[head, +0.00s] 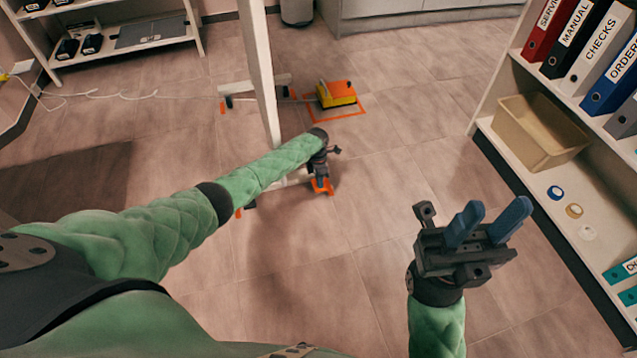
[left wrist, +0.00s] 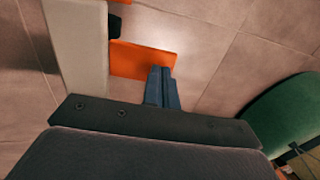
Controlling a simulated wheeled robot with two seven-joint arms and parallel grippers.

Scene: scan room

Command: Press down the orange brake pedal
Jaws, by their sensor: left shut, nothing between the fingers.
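The orange brake pedal (head: 326,190) is a flat orange plate low at the near end of a white wheeled stand's foot. In the left wrist view the pedal (left wrist: 138,60) lies beside a white bar with a dark part at its corner. My left gripper (head: 321,175) reaches down at the pedal. In the left wrist view its blue fingers (left wrist: 162,73) are together, empty, and their tips overlap the pedal's near right edge. I cannot tell whether they touch it. My right gripper (head: 496,208) is open and empty, raised above the floor at the right.
The stand's white post (head: 260,70) rises just behind my left gripper. A yellow and orange foot switch (head: 337,94) sits inside an orange floor outline. A shelf with binders and a tan bin (head: 540,130) stands at the right. A cable (head: 120,96) crosses the floor at far left.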

